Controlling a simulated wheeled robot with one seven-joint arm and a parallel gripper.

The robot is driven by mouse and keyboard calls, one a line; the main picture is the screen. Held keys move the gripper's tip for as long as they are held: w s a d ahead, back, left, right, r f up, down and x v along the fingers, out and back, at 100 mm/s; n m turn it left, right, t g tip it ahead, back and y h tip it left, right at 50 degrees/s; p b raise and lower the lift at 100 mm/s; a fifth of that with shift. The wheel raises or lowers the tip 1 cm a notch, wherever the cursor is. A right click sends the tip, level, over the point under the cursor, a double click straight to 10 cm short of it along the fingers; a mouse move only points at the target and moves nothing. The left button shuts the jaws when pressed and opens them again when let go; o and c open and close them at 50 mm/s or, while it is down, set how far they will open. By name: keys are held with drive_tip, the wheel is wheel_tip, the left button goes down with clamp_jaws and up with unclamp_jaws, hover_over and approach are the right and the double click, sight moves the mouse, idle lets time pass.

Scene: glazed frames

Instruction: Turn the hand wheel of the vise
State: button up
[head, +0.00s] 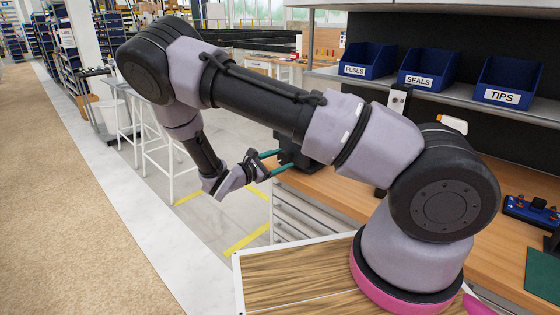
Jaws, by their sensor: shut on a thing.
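The vise (298,157) is a dark shape at the left end of the wooden bench, partly hidden behind my arm. My gripper (285,160) is at its left side, with two teal fingers pointing right toward it. The fingers are shut on a small dark part at the vise's near side, which fits the hand wheel. The wheel's outline and its turn angle are too small and too covered to make out.
The wooden bench (340,193) runs to the right, with a blue tray (530,213) and a green mat (543,275). Blue bins marked FUSES (367,62), SEALS (428,70) and TIPS (508,84) stand on a shelf above. Open floor lies left.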

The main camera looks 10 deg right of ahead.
drive_tip(key=shift+w+d, duration=0.1)
drive_tip(key=shift+d, duration=0.1)
idle(0.4)
drive_tip(key=o, duration=1.4)
drive_tip(key=v, duration=1.1)
drive_tip(key=shift+w, duration=0.15)
drive_tip(key=shift+f, duration=0.1)
